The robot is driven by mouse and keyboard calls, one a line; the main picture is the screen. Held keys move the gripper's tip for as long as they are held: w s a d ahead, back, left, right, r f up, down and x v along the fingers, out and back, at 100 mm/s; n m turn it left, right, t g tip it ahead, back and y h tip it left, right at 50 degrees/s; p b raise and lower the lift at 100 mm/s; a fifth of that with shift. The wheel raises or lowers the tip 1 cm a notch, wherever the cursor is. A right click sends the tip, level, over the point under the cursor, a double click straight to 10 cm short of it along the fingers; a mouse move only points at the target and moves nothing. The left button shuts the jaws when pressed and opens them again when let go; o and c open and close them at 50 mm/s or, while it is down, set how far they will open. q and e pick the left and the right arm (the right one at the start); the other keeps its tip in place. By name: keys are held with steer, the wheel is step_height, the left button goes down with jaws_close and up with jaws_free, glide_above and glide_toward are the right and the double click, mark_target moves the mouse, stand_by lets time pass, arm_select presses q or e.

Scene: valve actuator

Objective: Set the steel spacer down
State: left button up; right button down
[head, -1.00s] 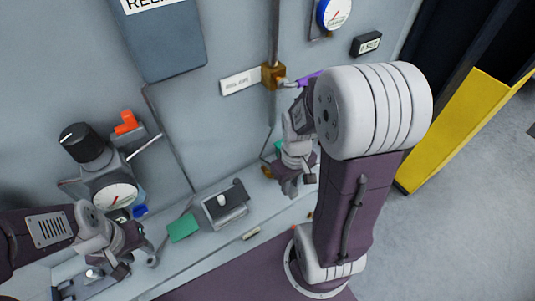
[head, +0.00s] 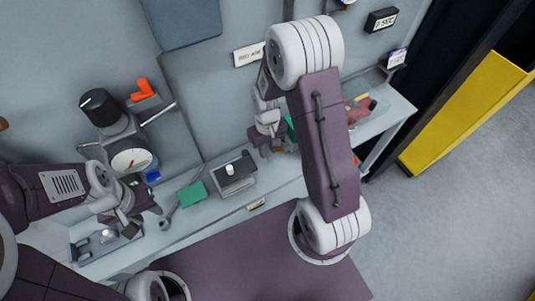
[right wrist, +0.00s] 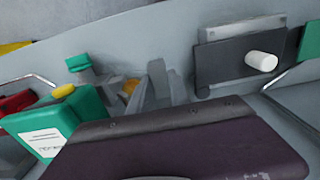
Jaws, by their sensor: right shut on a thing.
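My right gripper (head: 272,149) is low over the bench, just right of the dark block with a white peg (head: 230,169). Its grey fingers (right wrist: 165,84) show in the right wrist view, partly hidden behind my purple wrist link. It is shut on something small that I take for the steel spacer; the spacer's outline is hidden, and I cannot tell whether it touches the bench. My left gripper (head: 130,221) is at the left over the bench, beside a grey tray (head: 88,251); its jaws are too small to judge.
A green pad (head: 192,194) and a wrench (head: 166,221) lie left of the block. A gauge (head: 130,160) and an orange-handled fitting (head: 142,91) stand further left. The grey panel rises behind.

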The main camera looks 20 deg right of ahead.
mark_target(268, 151)
step_height(268, 151, down, 4)
steer(key=shift+w+d+r, duration=0.1)
steer(key=shift+w, duration=0.05)
steer(key=shift+f, duration=0.2)
steer(key=c, duration=1.5)
jaws_free()
